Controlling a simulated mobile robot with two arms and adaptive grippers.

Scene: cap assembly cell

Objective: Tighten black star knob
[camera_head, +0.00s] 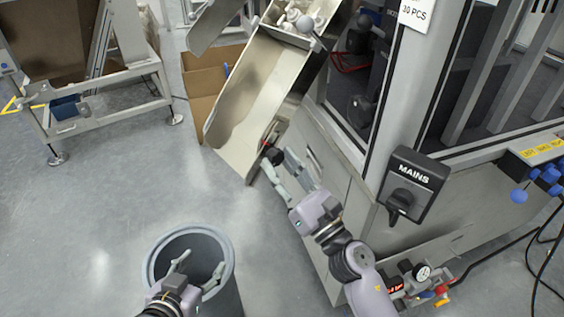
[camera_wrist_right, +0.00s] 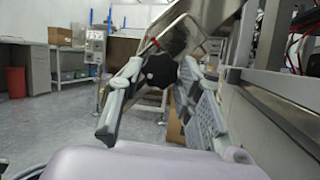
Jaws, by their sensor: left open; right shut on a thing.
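The black star knob (camera_head: 275,156) sits at the side of the lower end of the metal chute (camera_head: 250,100). It also shows in the right wrist view as a dark lobed knob (camera_wrist_right: 158,71). My right gripper (camera_head: 281,170) reaches up to it from the cabinet side and is shut on the knob, with one finger on each side in the wrist view. Part of the knob is hidden by the fingers. My left gripper (camera_head: 197,274) is open and empty above the grey round bin (camera_head: 150,258), well apart from the chute.
The machine cabinet (camera_head: 335,180) with a black MAINS switch (camera_head: 408,190) stands right of the chute. A cardboard box (camera_head: 200,85) is behind the chute. A metal frame cart (camera_head: 110,100) stands at the left. The floor between cart and bin is clear.

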